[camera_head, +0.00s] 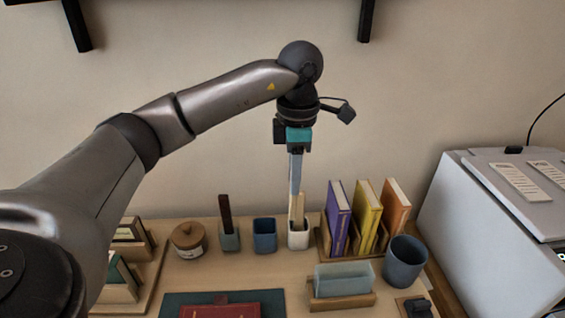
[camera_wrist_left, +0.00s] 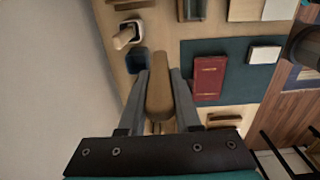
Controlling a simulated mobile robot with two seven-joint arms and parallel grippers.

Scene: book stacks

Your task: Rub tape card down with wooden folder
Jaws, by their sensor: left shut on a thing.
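My left gripper (camera_head: 296,190) hangs pointing down above the back of the table. In the left wrist view its fingers (camera_wrist_left: 160,85) are shut on a brown wooden folder (camera_wrist_left: 160,98) lying lengthwise between them. In the head view a tan wooden strip (camera_head: 299,208) shows below the fingertips at the white cup; I cannot tell whether it is the folder or a stick in the cup. A red book (camera_head: 220,311) lies on a dark teal mat (camera_head: 178,300), cut off by the frame's bottom edge. I cannot make out the tape card for certain. My right gripper is out of view.
The white cup (camera_head: 298,240) stands right of a blue cup (camera_head: 264,242) and a grey-green cup (camera_head: 229,242). A lidded jar (camera_head: 188,240) is further left. Upright books (camera_head: 367,215) and a grey-blue cup (camera_head: 405,262) stand right. A wooden holder (camera_head: 341,300) is in front.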

